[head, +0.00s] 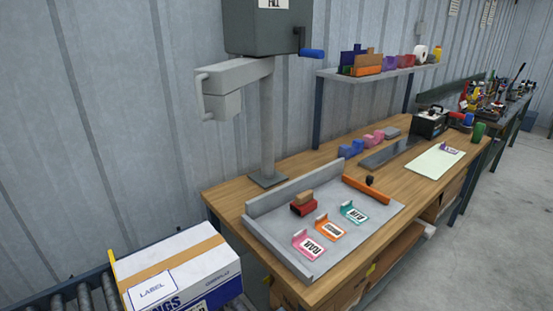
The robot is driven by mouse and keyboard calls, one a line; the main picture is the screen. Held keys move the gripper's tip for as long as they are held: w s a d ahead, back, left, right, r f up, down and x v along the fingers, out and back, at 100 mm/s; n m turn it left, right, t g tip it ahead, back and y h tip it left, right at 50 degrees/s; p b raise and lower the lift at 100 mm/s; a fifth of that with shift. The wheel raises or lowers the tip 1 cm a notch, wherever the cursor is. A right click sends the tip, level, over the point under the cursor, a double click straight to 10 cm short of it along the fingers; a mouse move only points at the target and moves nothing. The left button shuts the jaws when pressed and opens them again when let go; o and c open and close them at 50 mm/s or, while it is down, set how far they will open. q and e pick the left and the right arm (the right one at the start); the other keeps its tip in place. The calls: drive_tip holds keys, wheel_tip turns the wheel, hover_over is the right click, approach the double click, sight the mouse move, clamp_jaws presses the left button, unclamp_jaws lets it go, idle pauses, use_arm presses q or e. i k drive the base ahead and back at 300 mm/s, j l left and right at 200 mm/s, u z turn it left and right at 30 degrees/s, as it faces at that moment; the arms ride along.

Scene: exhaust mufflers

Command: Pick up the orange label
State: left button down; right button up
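The orange label (331,229) lies in a shallow grey tray (378,222) on the wooden workbench. It is a small tag with a dark print on a white patch and an upturned orange end. A pink label (309,246) lies beside it, nearer the front left. A teal label (354,213) lies beside it, farther to the right. All three are apart from one another. Neither of my grippers shows in the head view.
A red and brown block (303,204) sits in the tray behind the labels. An orange bar (366,190) lies along the tray's back right. A grey post machine (267,120) stands behind. A white box (180,268) sits on rollers at lower left. A clipboard (434,163) lies farther right.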

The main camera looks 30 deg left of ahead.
sight(329, 230)
drive_tip(key=u, duration=1.75)
drive_tip(key=i+l, duration=0.1)
drive_tip(key=l, duration=0.65)
drive_tip(key=i, duration=0.05)
